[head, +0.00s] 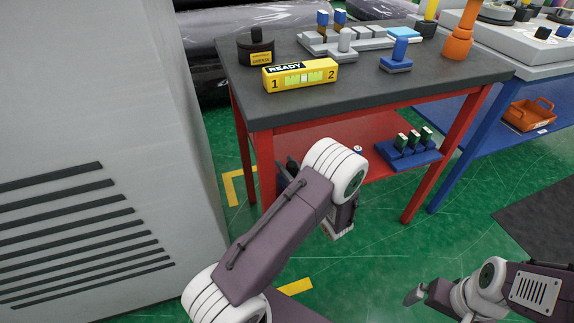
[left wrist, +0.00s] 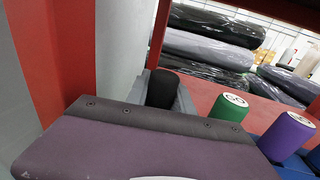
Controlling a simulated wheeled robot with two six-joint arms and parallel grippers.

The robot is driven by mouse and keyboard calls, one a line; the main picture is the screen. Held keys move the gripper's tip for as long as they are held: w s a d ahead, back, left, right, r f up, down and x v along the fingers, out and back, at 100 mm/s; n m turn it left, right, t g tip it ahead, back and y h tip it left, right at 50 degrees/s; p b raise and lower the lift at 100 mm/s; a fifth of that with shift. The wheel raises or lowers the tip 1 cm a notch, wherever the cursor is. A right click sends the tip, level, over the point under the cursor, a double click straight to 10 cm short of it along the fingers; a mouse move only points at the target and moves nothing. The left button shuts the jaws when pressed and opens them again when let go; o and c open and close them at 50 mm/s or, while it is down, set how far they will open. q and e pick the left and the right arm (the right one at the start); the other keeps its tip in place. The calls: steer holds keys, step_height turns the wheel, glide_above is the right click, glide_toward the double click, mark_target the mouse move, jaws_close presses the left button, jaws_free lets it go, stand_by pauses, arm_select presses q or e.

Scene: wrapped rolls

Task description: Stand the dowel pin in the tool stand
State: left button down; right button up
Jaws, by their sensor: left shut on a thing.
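My left arm reaches down beside the red table to its lower shelf. My left gripper (head: 287,168) is mostly behind the arm in the head view. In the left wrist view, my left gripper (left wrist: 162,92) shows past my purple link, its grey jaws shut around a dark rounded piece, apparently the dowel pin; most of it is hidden. A green pin (left wrist: 230,106) and a purple pin (left wrist: 285,136) show up close. My right gripper (head: 414,296) is small at the lower right, its jaws unclear.
The red shelf (head: 375,167) lies under the dark tabletop (head: 350,95), between red legs (head: 262,160). A grey cabinet (head: 80,120) stands left. Green floor is open in front.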

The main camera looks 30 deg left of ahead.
arm_select(q)
steer(key=c, duration=1)
jaws_free()
steer(key=shift+c, duration=0.2)
steer(key=shift+d, duration=0.1)
steer(key=shift+s+d+r+p, duration=0.1)
steer(key=shift+s+d+p, duration=0.05)
steer(key=shift+d+p, duration=0.2)
steer(key=p+v, duration=0.2)
steer(key=v, duration=0.5)
steer(key=shift+s+d+r+p, duration=0.1)
steer(key=shift+s+d+p, duration=0.1)
steer(key=shift+p, duration=0.15)
steer(key=shift+s+d, duration=0.15)
steer(key=shift+d, duration=0.15)
